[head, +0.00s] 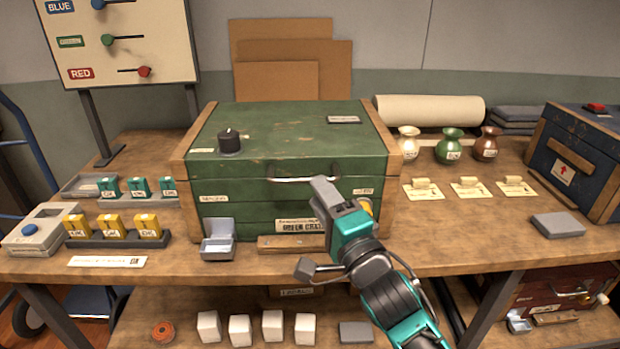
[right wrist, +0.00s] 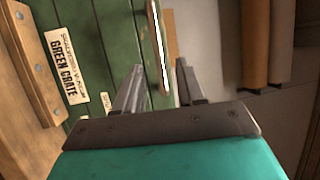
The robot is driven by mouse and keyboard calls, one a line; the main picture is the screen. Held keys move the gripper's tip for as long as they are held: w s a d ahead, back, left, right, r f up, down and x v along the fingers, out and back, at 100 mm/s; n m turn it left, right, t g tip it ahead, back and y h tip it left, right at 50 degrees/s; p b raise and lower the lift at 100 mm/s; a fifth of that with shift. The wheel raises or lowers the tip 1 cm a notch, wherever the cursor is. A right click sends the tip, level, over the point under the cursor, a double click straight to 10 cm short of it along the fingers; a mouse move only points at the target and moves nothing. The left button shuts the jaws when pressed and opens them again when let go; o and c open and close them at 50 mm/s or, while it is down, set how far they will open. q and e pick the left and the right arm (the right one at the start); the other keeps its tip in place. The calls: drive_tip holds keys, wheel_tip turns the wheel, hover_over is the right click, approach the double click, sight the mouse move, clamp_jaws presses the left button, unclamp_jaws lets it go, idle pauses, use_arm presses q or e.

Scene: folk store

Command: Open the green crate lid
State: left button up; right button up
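The green crate (head: 262,212) stands on the workbench with its lid (head: 285,138) shut. A metal bar handle (head: 290,180) runs along the front of the lid. My right gripper (head: 325,190) is in front of the handle, near its right end. In the right wrist view the right gripper (right wrist: 157,88) has its two fingers apart, with the pale handle bar (right wrist: 160,50) showing between and ahead of them. I cannot tell whether either finger touches the bar. The crate's label (right wrist: 66,68) shows at the left there. My left gripper is not in view.
A black knob (head: 229,143) stands on the lid. A small grey open box (head: 218,240) sits before the crate. Vases (head: 448,147) and a blue crate (head: 580,165) are to the right, coloured boxes (head: 112,226) to the left. Cardboard sheets (head: 290,60) lean behind.

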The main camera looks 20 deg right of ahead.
drive_tip(key=shift+x, duration=2.6)
clamp_jaws()
